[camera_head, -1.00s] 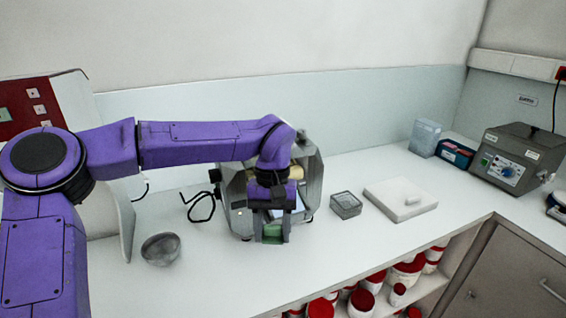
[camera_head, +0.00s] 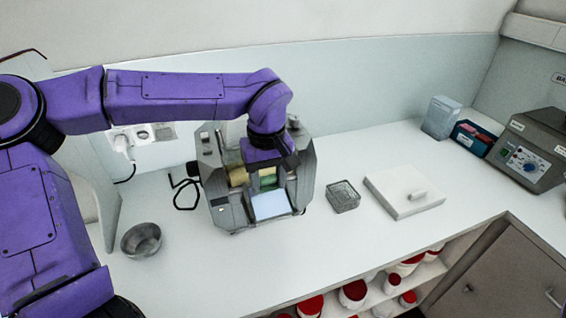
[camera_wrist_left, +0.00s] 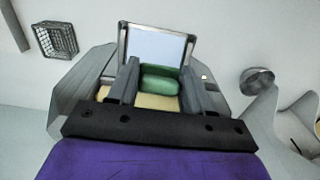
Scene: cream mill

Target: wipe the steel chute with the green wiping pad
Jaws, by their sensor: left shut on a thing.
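The steel chute (camera_head: 270,205) is the pale, flat sloping plate at the front of the grey mill (camera_head: 305,170); it also shows in the left wrist view (camera_wrist_left: 155,45). My left gripper (camera_head: 268,178) points down over the mill, at the upper end of the chute. It is shut on the green wiping pad (camera_wrist_left: 160,80), which shows between its two fingers in the left wrist view. In the head view the pad (camera_head: 268,182) is partly hidden by the fingers. I cannot tell whether the pad touches the chute. My right gripper is in neither view.
A metal bowl (camera_head: 141,240) stands left of the mill. A wire basket (camera_head: 343,196) and a white slab (camera_head: 405,194) with a small block are to the right. A grey control box (camera_head: 530,148) stands far right. Shelves below the bench hold red-lidded jars.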

